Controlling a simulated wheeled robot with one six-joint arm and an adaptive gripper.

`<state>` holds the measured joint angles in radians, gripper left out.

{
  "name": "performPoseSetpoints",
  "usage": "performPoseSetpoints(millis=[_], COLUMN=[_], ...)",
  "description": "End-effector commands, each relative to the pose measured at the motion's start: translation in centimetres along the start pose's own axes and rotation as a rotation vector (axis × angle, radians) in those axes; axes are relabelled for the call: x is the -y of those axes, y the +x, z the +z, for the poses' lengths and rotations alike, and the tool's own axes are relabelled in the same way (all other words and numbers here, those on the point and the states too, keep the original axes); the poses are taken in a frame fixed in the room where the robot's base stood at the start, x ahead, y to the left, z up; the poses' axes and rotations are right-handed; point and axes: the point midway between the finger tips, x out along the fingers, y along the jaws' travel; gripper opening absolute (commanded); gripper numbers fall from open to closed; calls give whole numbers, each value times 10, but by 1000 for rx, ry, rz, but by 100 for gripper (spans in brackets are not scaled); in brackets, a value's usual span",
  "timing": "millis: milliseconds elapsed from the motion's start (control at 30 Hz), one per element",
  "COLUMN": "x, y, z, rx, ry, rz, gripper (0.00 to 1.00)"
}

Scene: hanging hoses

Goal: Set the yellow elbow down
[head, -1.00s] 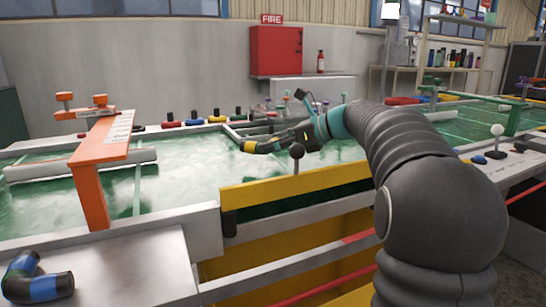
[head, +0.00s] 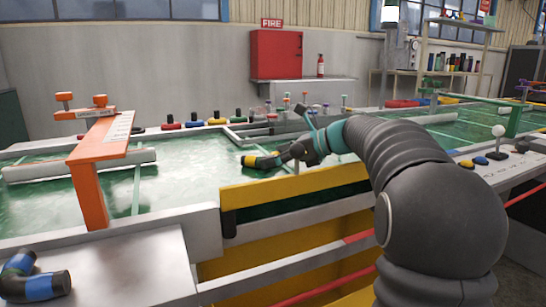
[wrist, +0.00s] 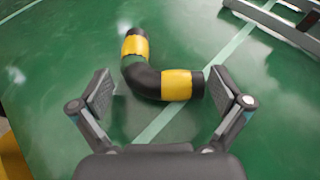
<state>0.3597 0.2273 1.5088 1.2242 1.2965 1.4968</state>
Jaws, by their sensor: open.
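The yellow elbow, a black bent hose piece with yellow bands (head: 264,161), lies on the green bed in the head view. In the wrist view the elbow (wrist: 146,80) appears to rest on the green surface, with its bend toward the lower left. My gripper (head: 298,151) is just right of it in the head view. In the wrist view my gripper (wrist: 163,92) is open, with one finger on each side of the elbow's near arm and gaps between the fingers and the elbow.
An orange stand (head: 88,180) straddles the left of the bed. A yellow rail (head: 290,187) runs along the front edge. A blue-banded black elbow (head: 38,284) lies on the metal ledge at lower left. Several coloured knobs line the back edge. Green bed left of the elbow is clear.

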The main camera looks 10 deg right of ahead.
Motion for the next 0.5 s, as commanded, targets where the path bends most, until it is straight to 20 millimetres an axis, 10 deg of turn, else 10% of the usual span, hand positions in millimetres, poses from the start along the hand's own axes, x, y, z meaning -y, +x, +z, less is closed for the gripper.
performPoseSetpoints(millis=[500], x=[1], y=[-76], z=[4], rx=[1], ry=[1], rz=[-4], gripper=[100])
